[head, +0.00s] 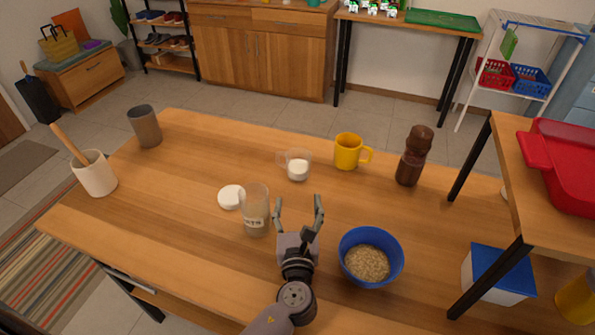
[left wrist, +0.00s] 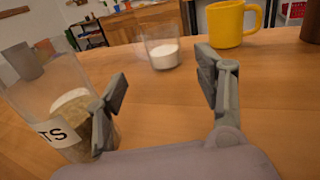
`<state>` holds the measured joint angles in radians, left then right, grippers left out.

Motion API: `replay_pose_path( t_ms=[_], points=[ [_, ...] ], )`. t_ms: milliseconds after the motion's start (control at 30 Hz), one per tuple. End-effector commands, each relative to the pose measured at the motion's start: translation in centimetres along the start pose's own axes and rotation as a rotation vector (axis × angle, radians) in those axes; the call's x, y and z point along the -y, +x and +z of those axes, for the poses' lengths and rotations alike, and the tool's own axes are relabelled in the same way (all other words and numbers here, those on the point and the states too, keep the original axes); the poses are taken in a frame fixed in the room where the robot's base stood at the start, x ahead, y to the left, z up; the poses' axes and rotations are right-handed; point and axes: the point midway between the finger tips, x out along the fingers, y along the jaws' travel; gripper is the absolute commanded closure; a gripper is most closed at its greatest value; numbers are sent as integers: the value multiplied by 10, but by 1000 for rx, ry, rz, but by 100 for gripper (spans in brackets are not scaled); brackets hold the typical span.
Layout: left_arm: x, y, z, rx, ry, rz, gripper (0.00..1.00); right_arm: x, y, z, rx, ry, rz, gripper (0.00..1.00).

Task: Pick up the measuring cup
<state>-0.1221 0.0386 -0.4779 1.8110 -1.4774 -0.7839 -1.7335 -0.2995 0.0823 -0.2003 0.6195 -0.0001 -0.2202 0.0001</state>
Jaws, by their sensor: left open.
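The measuring cup (head: 298,166) is small and clear with white contents. It stands on the wooden table beyond my left gripper. In the left wrist view the cup (left wrist: 163,48) stands ahead, between the lines of the two fingers, apart from them. My left gripper (head: 299,212) is open and empty, low over the table between the glass jar and the blue bowl. In the left wrist view its fingers (left wrist: 162,82) are spread, and the left finger overlaps the jar in the picture. I cannot tell whether they touch. My right gripper is not in view.
The labelled glass jar (head: 255,214) is close to my left gripper, with a white lid (head: 230,197) behind it. A blue bowl of oats (head: 370,257) stands right. A yellow mug (head: 347,151) and brown grinder (head: 413,156) stand beyond. The table's left middle is clear.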

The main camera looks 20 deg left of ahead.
Motion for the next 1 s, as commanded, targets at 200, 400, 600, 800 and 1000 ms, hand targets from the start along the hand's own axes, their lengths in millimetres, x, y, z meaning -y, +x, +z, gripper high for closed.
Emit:
replay_pose_path(
  t_ms=[200,400,600,800,1000],
  points=[
    [0,39,3,3,1,2,37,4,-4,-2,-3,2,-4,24],
    [0,83,2,3,0,1,37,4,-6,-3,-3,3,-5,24],
    [0,113,0,1,0,0,37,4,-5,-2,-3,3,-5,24],
    [0,124,-2,0,0,1,37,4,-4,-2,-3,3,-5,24],
    [1,152,-8,1,0,2,37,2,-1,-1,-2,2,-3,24]
  ],
)
